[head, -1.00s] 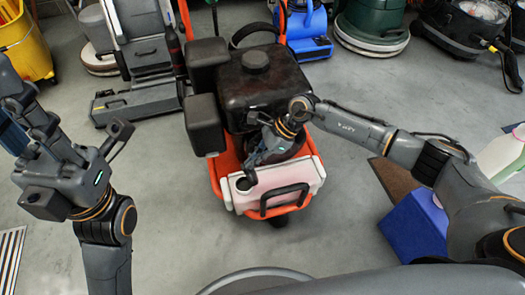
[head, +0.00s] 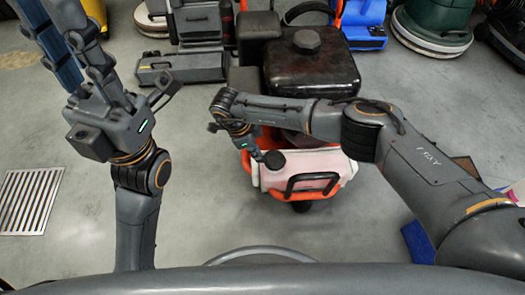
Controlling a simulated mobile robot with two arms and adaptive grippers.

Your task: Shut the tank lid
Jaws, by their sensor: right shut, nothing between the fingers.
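The pink-white tank (head: 325,163) sits at the front of the machine, in its orange frame, with a black handle on its front. The dark round lid (head: 274,159) lies at the tank's left end, where the filler opening was visible before. It looks down over the opening, but I cannot tell whether it is fully seated. My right gripper (head: 259,151) is shut and empty, with its tips right beside the lid, seemingly touching or almost touching it. My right arm hides part of the machine. My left gripper (head: 128,82) is raised at the left, open and empty, away from the tank.
The black engine block (head: 310,80) rises behind the tank. A floor grate (head: 30,200) lies at the left. Other cleaning machines, among them a green one (head: 435,22), stand along the back. The floor between my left arm and the tank is clear.

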